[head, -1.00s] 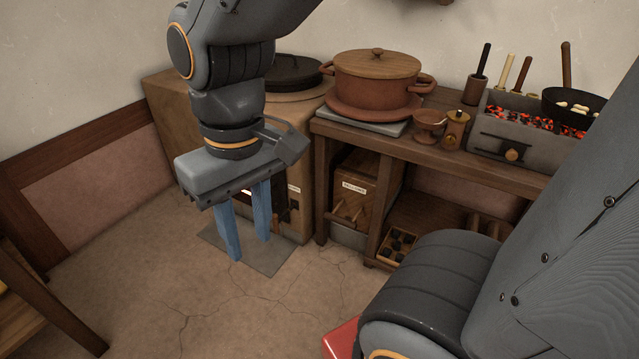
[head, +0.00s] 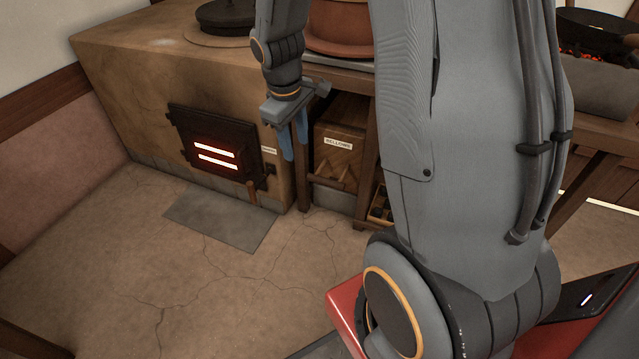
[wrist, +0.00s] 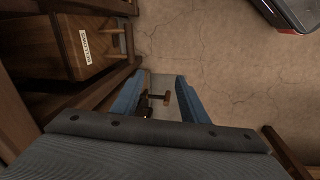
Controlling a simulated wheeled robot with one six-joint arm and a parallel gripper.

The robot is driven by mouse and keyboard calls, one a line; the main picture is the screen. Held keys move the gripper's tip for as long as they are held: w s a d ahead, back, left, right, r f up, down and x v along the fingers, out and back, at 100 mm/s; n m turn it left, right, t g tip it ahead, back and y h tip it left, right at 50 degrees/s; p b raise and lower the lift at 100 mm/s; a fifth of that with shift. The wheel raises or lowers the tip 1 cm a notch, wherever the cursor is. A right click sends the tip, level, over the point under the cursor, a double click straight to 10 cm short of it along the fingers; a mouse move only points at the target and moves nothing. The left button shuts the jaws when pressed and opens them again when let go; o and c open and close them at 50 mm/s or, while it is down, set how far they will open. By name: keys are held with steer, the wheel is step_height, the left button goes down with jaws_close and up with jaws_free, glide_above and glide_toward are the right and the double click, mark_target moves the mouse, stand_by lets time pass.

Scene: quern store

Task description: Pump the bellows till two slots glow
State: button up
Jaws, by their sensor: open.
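The brown wooden bellows box (head: 338,143), with a white label, stands under the bench. It also shows at upper left in the wrist view (wrist: 75,52), with its wooden handle (wrist: 121,36) sticking out. The dark iron stove door (head: 222,138) has two slots (head: 216,157), both glowing bright. My gripper (head: 294,152) is open and empty, fingers pointing down, between the stove and the bellows box in the head picture. Its blue fingers (wrist: 156,97) show apart in the wrist view; a T-shaped wooden piece on a dark rod (wrist: 158,98) appears between them, apparently beyond the tips.
A grey plate (head: 222,219) lies on the cracked floor before the stove. A wooden handle (head: 252,193) hangs at the stove's front right. Bench posts (head: 364,160) flank the bellows box. Pots and a pan sit above.

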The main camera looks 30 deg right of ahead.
steer(key=n+b, duration=0.2)
steer(key=b, duration=0.2)
glide_above(324, 179)
steer(key=s+a, duration=0.1)
step_height(324, 179, down, 17)
steer(key=f+b, duration=0.1)
steer(key=f, duration=0.1)
steer(key=f+b, duration=0.1)
steer(key=f, duration=0.2)
steer(key=f+b, duration=0.2)
steer(key=shift+w+d+f, duration=0.15)
steer(key=shift+w+d, duration=0.2)
steer(key=shift+d, duration=0.05)
jaws_close()
